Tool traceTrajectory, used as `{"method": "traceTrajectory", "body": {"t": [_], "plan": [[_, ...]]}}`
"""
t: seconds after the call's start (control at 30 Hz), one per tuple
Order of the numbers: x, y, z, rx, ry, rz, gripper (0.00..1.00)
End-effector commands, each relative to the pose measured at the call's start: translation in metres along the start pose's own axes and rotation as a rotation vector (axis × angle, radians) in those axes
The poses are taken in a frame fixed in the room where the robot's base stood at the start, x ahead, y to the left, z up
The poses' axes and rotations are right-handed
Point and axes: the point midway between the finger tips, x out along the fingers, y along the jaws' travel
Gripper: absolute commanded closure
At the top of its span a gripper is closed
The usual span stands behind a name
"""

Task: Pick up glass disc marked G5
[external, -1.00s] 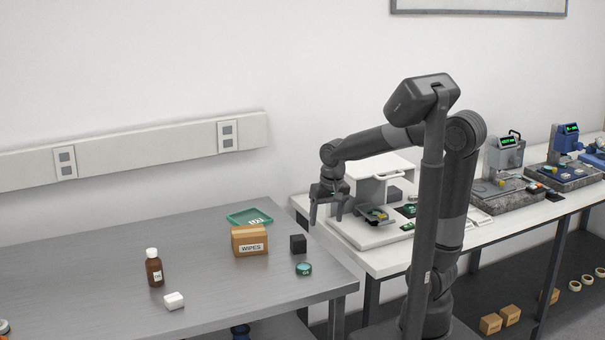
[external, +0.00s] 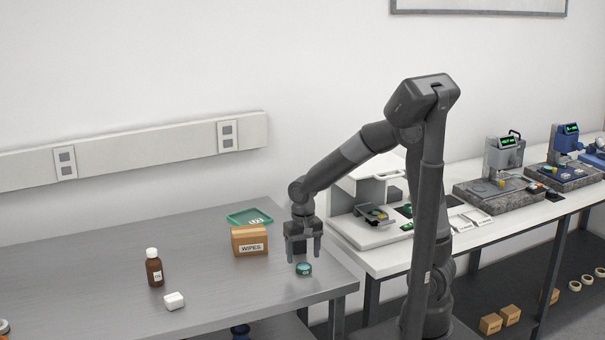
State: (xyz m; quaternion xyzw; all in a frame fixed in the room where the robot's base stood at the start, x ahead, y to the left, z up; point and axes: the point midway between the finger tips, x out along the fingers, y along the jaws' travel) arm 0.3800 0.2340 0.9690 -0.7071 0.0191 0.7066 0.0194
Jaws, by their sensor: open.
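A small round teal disc (external: 304,269) with a dark rim lies flat on the grey metal table (external: 215,290) near its right edge. Its marking is too small to read, so I cannot tell whether it is G5. My gripper (external: 304,258) points down just above and around the disc in the picture, with its fingers open. Whether the fingertips touch the disc or table I cannot tell. The black cube behind it is mostly hidden by my gripper.
A cardboard WIPES box (external: 249,241) stands just left of my gripper, with a green tray (external: 245,217) behind it. A white bench (external: 385,238) with instruments is at right.

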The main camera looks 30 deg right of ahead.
Motion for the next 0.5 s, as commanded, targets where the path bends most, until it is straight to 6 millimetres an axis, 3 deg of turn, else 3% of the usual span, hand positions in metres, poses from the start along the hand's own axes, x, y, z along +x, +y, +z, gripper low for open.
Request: {"method": "traceTrajectory", "body": {"t": [0.2,0.5], "plan": [[0.032,0.001,0.001,0.0,-0.003,0.002,0.3],[0.036,0.001,0.001,0.0,-0.001,0.001,0.3]]}}
